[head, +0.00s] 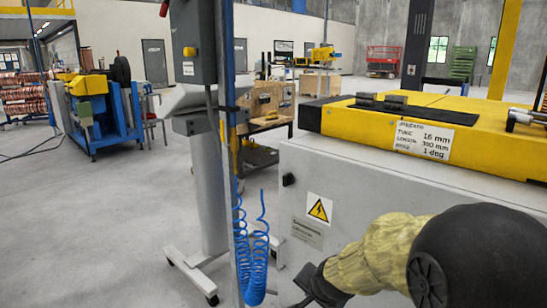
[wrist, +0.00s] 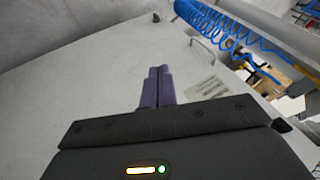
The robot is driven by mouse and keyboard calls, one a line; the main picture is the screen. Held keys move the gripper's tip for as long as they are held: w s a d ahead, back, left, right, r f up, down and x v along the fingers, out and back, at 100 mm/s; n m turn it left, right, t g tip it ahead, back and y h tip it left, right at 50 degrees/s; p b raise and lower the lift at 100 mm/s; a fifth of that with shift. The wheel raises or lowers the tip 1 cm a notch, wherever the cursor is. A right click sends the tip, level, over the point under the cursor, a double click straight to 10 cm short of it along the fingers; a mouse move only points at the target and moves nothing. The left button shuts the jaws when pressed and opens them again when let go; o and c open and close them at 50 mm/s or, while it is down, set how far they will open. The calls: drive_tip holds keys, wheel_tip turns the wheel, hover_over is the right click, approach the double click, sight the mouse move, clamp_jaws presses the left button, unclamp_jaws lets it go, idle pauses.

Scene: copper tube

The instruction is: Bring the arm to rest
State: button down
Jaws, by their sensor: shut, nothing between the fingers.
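My arm, with a tan sleeve and a black joint, reaches in from the lower right of the head view, low in front of a grey cabinet (head: 390,178). Only the dark back part of my gripper shows at the bottom edge there; its fingertips are out of frame. In the wrist view, the two purple fingers of my gripper (wrist: 157,72) lie side by side, shut and empty. They point along a pale grey surface with a small label (wrist: 207,88) on it. I cannot tell whether the fingertips touch that surface.
A yellow machine top (head: 390,120) with a sign (head: 424,138) sits on the cabinet. A blue coiled hose (head: 253,255) hangs to the left, beside a grey post on a wheeled foot. It also shows in the wrist view (wrist: 225,30). Open floor (head: 90,225) lies further left.

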drive_tip(key=s+d+f+n+g+h, duration=0.1)
drive_tip(key=s+d+f+n+g, duration=0.2)
drive_tip(key=s, duration=0.5)
drive_tip(key=s+d+f+n+g, duration=0.1)
drive_tip(key=s+d+n, duration=0.2)
drive_tip(key=s+n, duration=0.3)
wheel_tip(320, 180, up, 30)
drive_tip(key=s+m+p, duration=0.1)
drive_tip(key=p, duration=2.9)
drive_tip(key=shift+s+r, duration=0.2)
drive_tip(key=shift+s, duration=0.05)
drive_tip(key=c, duration=2.1)
unclamp_jaws()
